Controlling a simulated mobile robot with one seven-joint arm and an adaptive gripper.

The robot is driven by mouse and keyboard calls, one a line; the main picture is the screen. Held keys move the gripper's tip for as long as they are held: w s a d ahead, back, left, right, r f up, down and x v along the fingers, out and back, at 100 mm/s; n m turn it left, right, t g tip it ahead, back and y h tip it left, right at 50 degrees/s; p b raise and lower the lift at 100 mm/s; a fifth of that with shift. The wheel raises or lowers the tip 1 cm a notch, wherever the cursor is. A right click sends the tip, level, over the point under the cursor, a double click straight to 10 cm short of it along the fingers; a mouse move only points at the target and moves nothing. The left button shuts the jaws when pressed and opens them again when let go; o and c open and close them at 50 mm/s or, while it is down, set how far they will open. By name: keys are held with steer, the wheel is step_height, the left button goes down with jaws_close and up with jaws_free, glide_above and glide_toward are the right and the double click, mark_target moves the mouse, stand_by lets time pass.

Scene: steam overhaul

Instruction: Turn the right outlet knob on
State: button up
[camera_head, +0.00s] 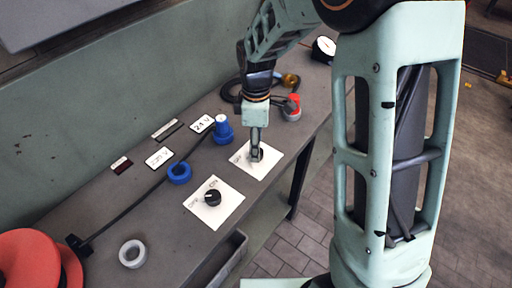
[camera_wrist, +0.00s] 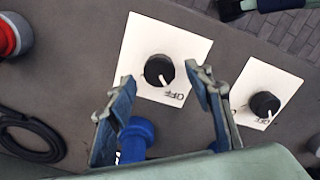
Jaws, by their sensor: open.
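The right outlet knob (camera_head: 261,155) is a black dial on a white plate, partly hidden by my gripper (camera_head: 256,152) in the head view. In the wrist view the right knob (camera_wrist: 158,70) sits between and just beyond the open fingertips of my gripper (camera_wrist: 160,80). Its white pointer is turned toward the OFF lettering. Whether a finger touches it, I cannot tell. The other knob (camera_head: 212,197) is on its own white plate to the left, nearer the front. This other knob also shows in the wrist view (camera_wrist: 264,104), its pointer toward its lettering.
A blue plug (camera_head: 222,131) and a blue ring (camera_head: 179,173) stand behind the plates. A red-topped fitting (camera_head: 293,106) and a dark coiled cable (camera_head: 236,90) lie farther along the bench. A white ring (camera_head: 132,254) and a large red disc (camera_head: 32,262) are at the near left.

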steer(key=shift+f, duration=0.95)
steer(key=shift+c, duration=0.2)
steer(key=c, duration=1.1)
